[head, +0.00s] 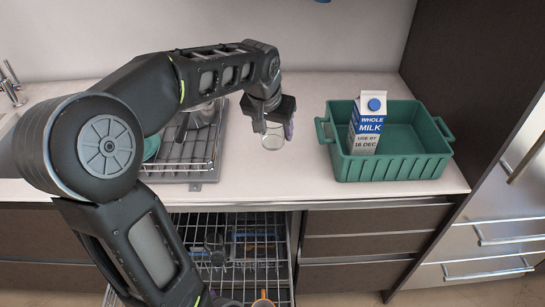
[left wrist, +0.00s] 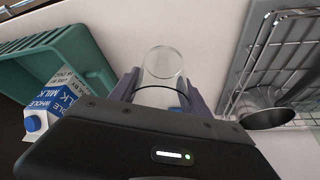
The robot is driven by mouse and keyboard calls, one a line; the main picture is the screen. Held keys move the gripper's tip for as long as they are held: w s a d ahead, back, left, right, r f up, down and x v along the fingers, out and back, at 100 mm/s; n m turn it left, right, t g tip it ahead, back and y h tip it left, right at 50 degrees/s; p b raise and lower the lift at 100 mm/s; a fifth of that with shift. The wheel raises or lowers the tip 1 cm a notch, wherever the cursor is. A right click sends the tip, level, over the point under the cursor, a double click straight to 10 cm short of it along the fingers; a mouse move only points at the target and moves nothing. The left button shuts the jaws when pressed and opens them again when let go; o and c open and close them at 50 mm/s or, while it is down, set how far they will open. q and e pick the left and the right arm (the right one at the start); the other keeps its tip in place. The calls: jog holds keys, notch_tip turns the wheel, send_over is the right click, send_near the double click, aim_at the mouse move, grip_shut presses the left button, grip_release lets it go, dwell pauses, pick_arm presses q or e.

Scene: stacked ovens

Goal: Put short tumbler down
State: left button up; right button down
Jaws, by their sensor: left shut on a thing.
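A clear glass short tumbler (head: 273,140) is at my left gripper (head: 274,122), over the pale counter between the dish rack and the green crate. In the left wrist view the tumbler (left wrist: 163,68) sits between the two purple fingers of the left gripper (left wrist: 160,88), which are shut on it. Its round end points away from the palm. Whether it touches the counter is hard to tell. My right gripper is not in view.
A green crate (head: 420,165) with a milk carton (head: 366,128) stands to the right. A wire dish rack (head: 190,166) with a metal cup (left wrist: 268,119) is to the left. An open dishwasher rack (head: 260,262) is below the counter. The counter (head: 290,183) in front is clear.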

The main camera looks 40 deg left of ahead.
pick_arm(q)
jog(key=shift+w+a, duration=0.1)
jog(key=shift+w, duration=0.05)
jog(key=shift+s+d+r, duration=0.2)
jog(key=shift+s, duration=0.05)
jog(key=shift+f+p, duration=0.35)
jog(key=shift+f, duration=2.85)
jog(key=shift+f, duration=1.85)
jog(key=shift+f, duration=0.1)
jog(key=o, duration=1.6)
